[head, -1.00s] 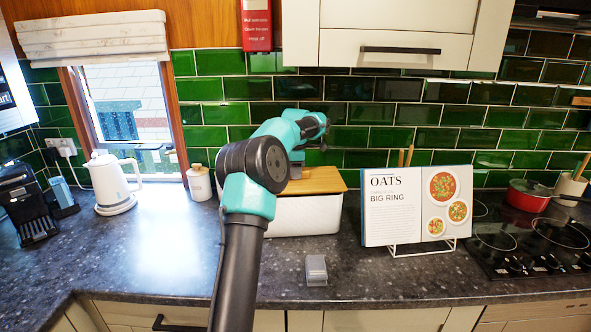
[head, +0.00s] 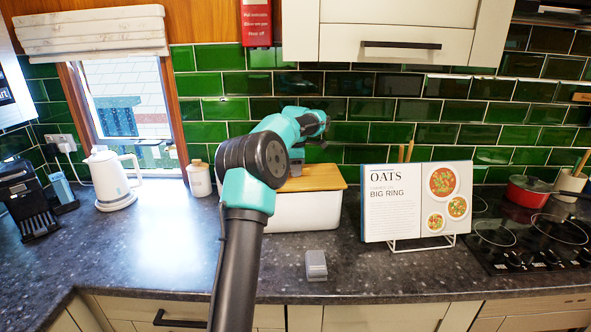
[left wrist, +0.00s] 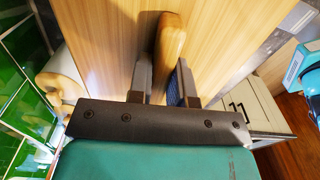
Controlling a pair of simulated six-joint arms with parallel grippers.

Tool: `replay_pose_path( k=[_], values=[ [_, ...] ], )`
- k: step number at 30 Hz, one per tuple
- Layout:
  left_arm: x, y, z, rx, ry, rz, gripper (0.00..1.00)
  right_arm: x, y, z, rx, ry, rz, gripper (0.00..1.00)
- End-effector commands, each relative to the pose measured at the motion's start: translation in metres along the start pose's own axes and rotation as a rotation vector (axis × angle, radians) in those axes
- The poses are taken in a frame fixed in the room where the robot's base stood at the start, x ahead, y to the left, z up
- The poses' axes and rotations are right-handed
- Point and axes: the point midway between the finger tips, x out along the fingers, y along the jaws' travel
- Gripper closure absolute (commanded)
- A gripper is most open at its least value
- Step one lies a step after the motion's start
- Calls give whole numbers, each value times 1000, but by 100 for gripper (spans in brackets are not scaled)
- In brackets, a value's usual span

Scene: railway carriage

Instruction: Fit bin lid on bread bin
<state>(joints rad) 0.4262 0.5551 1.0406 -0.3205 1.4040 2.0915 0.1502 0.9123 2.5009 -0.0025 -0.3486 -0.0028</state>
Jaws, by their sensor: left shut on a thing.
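The bread bin (head: 305,212) is a white box on the dark worktop, below the green tiles. The wooden bin lid (head: 325,178) lies level across its top, with no clear gap at the front; whether it is fully seated I cannot tell. My left gripper (head: 297,166) is over the lid, partly hidden by my own arm. In the left wrist view the gripper (left wrist: 163,82) is shut on the lid's upright wooden handle (left wrist: 172,42), and the lid's pale board (left wrist: 105,35) spreads behind it.
A cookbook on a stand (head: 416,203) is close on the right. A small grey box (head: 316,266) lies in front of the bin. A white canister (head: 199,179) and kettle (head: 110,180) stand left. The hob with a red pot (head: 529,194) is far right.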

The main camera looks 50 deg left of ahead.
Motion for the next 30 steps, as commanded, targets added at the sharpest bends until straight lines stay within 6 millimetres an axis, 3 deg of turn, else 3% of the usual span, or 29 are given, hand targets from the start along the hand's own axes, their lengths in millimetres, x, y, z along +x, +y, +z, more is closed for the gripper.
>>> replay_pose_path(
  k=[20, 21, 30],
  values=[
    [7, 0, 0, 0, 0, 1, 100, 0, 0, 0, 0, 0, 0, 57],
    [7, 0, 0, 0, 0, 1, 79, 0, 0, 0, 0, 0, 0, 57],
    [8, 0, 0, 0, 0, 0, 51, 0, 0, 0, 0, 0, 0, 57]
  ],
)
